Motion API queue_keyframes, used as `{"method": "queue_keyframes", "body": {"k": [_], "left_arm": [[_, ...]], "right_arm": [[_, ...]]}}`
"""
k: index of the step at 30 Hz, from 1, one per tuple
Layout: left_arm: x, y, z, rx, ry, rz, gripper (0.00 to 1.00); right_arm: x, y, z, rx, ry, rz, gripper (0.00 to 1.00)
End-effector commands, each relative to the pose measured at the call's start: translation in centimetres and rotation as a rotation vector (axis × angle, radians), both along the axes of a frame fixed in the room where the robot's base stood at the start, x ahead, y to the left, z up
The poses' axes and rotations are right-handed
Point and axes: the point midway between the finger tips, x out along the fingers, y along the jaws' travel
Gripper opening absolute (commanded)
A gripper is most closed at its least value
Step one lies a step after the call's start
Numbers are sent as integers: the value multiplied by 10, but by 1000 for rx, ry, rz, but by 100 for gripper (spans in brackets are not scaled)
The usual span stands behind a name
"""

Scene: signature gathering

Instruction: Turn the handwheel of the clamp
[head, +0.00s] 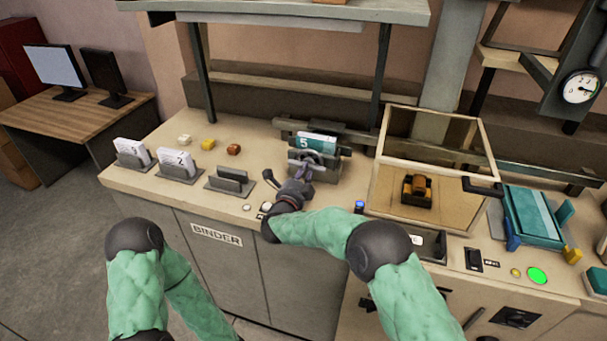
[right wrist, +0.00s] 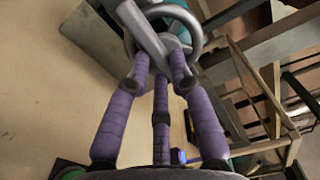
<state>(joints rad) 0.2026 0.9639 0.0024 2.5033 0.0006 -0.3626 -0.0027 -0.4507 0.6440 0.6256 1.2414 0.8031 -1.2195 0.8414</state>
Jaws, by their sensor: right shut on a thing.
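The clamp (head: 325,169) stands on the workbench, with a teal and white block marked 5 (head: 317,142) in its top. Its handwheel (right wrist: 193,22) is a grey metal ring with spokes, seen close in the right wrist view. My right gripper (head: 304,172) is at the front of the clamp in the head view. In the right wrist view its purple fingers (right wrist: 160,65) are shut on a grey spoke of the handwheel. The fingers hide part of the wheel. My left arm shows at the lower left of the head view, but its gripper is out of view.
Holders with cards marked 3 (head: 133,153) and 2 (head: 178,162) stand on the left, beside an empty holder (head: 229,180). A clear-sided case (head: 437,121) stands right of the clamp. A shelf (head: 290,10) hangs above. The bench front left of my right arm is mostly clear.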

Motion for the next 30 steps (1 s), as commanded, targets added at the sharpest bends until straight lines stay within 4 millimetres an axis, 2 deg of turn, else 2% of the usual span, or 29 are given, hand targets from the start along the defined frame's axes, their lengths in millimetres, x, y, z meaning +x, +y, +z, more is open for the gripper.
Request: {"method": "queue_keyframes", "body": {"k": [18, 30], "left_arm": [[0, 0, 12, 0, 0, 0, 0], [0, 0, 18, 0, 0, 0, 0]], "right_arm": [[-1, -2, -1, -522, 172, 2, 0], [-2, -3, -2, -697, 230, 2, 0]]}}
